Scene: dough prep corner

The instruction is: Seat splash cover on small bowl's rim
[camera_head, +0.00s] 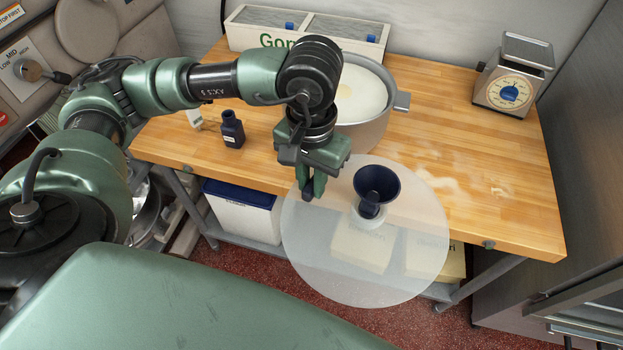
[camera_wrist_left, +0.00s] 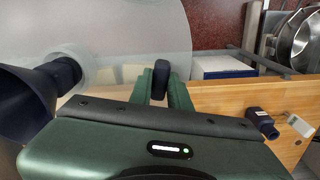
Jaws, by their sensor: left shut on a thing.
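The splash cover (camera_head: 408,262) is a large translucent disc with a dark blue funnel (camera_head: 377,183) near its middle. It is in front of the table's front edge, and also shows in the left wrist view (camera_wrist_left: 130,25). My left gripper (camera_head: 311,192) is shut on a small dark grip (camera_wrist_left: 160,76) at the cover's edge. A steel bowl with a side handle (camera_head: 375,133) and pale contents stands on the table, partly behind my left arm. My right gripper is not in view.
A wooden table (camera_head: 500,175) has free room at its right, with flour traces. A scale (camera_head: 513,75) stands at the back right, a divided bin (camera_head: 300,30) at the back left. A dark bottle (camera_head: 232,130) is left of my gripper.

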